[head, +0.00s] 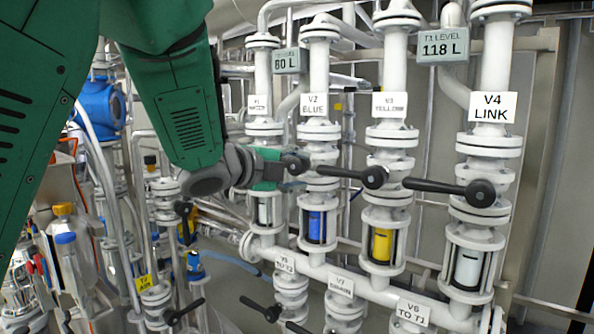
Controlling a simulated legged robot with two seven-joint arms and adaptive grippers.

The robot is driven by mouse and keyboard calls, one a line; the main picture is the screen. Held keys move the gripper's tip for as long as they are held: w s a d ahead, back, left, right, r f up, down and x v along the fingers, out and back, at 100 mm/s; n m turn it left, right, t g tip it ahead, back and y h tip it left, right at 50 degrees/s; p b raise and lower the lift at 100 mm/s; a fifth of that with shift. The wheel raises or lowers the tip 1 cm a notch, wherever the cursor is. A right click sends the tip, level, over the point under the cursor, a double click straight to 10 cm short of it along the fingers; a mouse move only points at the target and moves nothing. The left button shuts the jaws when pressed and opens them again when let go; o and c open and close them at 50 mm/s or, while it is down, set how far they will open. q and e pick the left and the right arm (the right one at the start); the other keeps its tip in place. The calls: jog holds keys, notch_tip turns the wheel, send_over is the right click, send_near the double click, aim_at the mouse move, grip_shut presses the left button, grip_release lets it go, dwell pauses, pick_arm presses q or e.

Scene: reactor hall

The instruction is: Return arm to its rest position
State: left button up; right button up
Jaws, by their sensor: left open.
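My left arm, green with a grey wrist, comes in from the upper left. Its left gripper (272,168) is open, in front of the V1 pipe and beside the dark hub of the V2 valve handle (297,163). The gripper covers much of the area left of that hub. I cannot tell whether it touches the handle. My right gripper is not in view.
The V3 handle (374,177) and V4 handle (481,194) have black levers pointing left. White pipes with blue (316,226) and yellow (382,245) sight glasses stand close behind. Lower valve levers (262,312) stick out below. Blue equipment (98,103) and bottles crowd the left.

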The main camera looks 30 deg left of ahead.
pick_arm(q)
jog(key=shift+s+a+r, duration=0.1)
jog(key=shift+s, duration=0.35)
jog(key=s+d+f+n+g+y+b, duration=0.1)
jog(key=s+f+n+g+b, duration=0.2)
jog(key=f, duration=1)
jog(key=s+d+f+n+g+y+b, duration=0.15)
jog(key=f+n, duration=0.25)
jog(key=f, duration=1)
jog(key=s+f+n+g+b, duration=0.2)
jog(key=s+f+n, duration=0.15)
jog(key=f, duration=0.95)
jog(key=s+d+f+n+g+b, duration=0.2)
jog(key=s+f+n+g, duration=0.2)
jog(key=s+f, duration=0.8)
jog(key=s+d+f+n+g+b, duration=0.3)
jog(key=s+f+n+g, duration=0.1)
jog(key=s+f, duration=0.8)
jog(key=s+n, duration=0.1)
jog(key=s, duration=0.2)
jog(key=shift+f, duration=0.2)
jog(key=shift+w+f+g+y, duration=0.1)
jog(key=shift+w+g+y, duration=0.05)
jog(key=shift+g+y, duration=0.1)
